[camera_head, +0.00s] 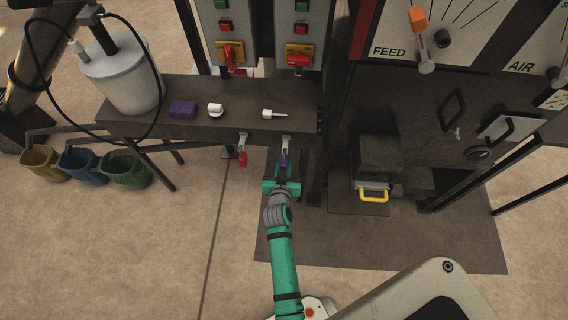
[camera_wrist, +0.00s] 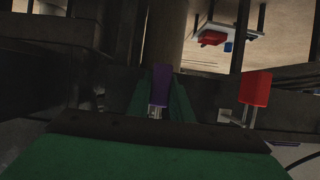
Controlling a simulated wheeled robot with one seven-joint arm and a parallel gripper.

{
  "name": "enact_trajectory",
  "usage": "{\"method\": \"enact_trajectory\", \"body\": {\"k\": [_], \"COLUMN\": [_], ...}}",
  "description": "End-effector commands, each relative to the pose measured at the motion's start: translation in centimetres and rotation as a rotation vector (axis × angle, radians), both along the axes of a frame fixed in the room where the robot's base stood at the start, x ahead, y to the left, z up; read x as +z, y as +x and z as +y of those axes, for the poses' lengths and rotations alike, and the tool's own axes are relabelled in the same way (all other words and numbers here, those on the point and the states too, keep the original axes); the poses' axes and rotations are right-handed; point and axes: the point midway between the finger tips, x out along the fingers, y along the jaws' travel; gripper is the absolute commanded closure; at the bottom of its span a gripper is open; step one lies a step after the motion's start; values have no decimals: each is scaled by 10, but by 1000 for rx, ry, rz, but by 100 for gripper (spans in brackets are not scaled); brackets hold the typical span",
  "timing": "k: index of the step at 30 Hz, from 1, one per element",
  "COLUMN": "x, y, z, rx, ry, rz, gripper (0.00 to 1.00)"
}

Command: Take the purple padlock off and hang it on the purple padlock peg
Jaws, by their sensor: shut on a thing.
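The purple padlock (camera_head: 284,161) is just below a pale bracket (camera_head: 285,141) at the front edge of the dark bench. My gripper (camera_head: 283,170) reaches it from the front and is shut on it. In the wrist view the purple padlock (camera_wrist: 161,78) stands between my two green fingers (camera_wrist: 160,98), its metal shackle toward the palm. I cannot tell whether the shackle is still on the bracket. A red padlock (camera_head: 242,159) hangs from a similar bracket to the left, and it also shows in the wrist view (camera_wrist: 256,88).
The bench (camera_head: 235,98) carries a purple block (camera_head: 183,109), a white knob (camera_head: 215,110), a small pale pin (camera_head: 272,113) and a grey canister (camera_head: 122,82). Coloured buckets (camera_head: 124,170) hang at left. A yellow handle (camera_head: 373,196) juts out at right. Floor in front is clear.

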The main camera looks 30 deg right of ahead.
Motion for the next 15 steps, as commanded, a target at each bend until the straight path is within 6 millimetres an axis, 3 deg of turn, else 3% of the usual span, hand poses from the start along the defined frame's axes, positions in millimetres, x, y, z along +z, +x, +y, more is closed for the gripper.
{"method": "enact_trajectory", "body": {"k": [15], "x": [1], "y": [12], "z": [-8], "rx": [0], "ry": [-1], "rz": [-2], "gripper": [100]}}
